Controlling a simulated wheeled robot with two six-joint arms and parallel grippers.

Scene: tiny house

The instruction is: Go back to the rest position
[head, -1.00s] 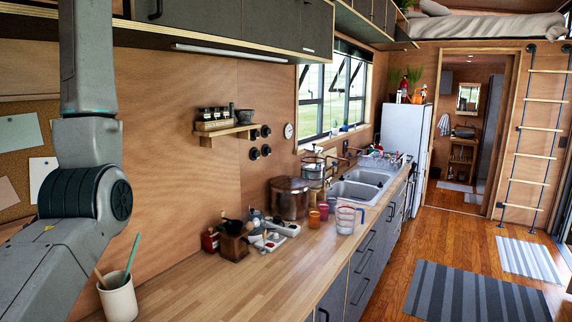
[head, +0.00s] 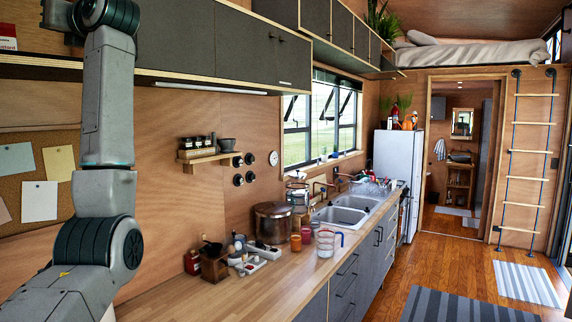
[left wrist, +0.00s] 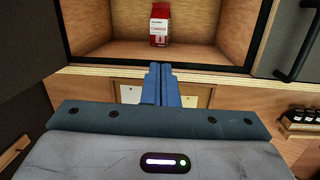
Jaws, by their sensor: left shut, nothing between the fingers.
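My left arm rises along the left side of the head view, and its gripper is out of that frame at the top. In the left wrist view my left gripper (left wrist: 161,84) has its blue fingers together, with nothing between them. Behind the fingertips is an open wooden cupboard (left wrist: 90,50). A red and white package (left wrist: 160,25) stands inside it, apart from the fingers. My right gripper is in neither view.
Dark upper cabinets (head: 200,45) run along the wall above a wooden counter (head: 190,295). A small shelf (head: 208,157) holds jars. A pot (head: 272,222), a measuring jug (head: 328,242) and a sink (head: 345,215) are along the counter.

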